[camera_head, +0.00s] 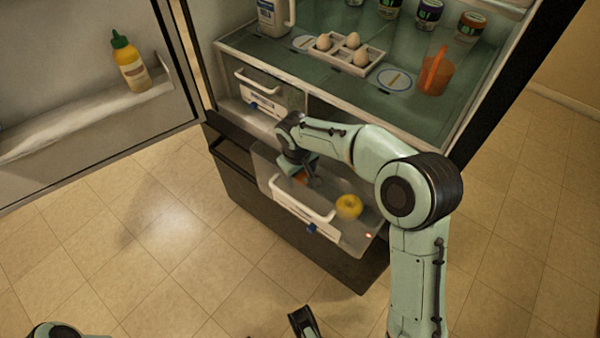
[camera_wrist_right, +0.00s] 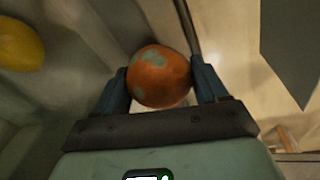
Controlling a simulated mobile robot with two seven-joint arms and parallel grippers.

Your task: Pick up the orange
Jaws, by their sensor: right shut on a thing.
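The orange (camera_wrist_right: 160,76) has grey-green patches on its skin and sits between the two fingers of my right gripper (camera_wrist_right: 160,84), which is shut on it. In the head view the right gripper (camera_head: 303,177) reaches down into the pulled-out clear fridge drawer (camera_head: 358,238). Only a sliver of the orange shows there, mostly hidden by the gripper. A dark fingertip of what looks like my left gripper (camera_head: 304,322) shows at the bottom edge of the head view; its opening cannot be judged.
A yellow fruit (camera_head: 348,206) lies in the same drawer. The open door (camera_head: 75,120) on the left carries a yellow bottle (camera_head: 130,62).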

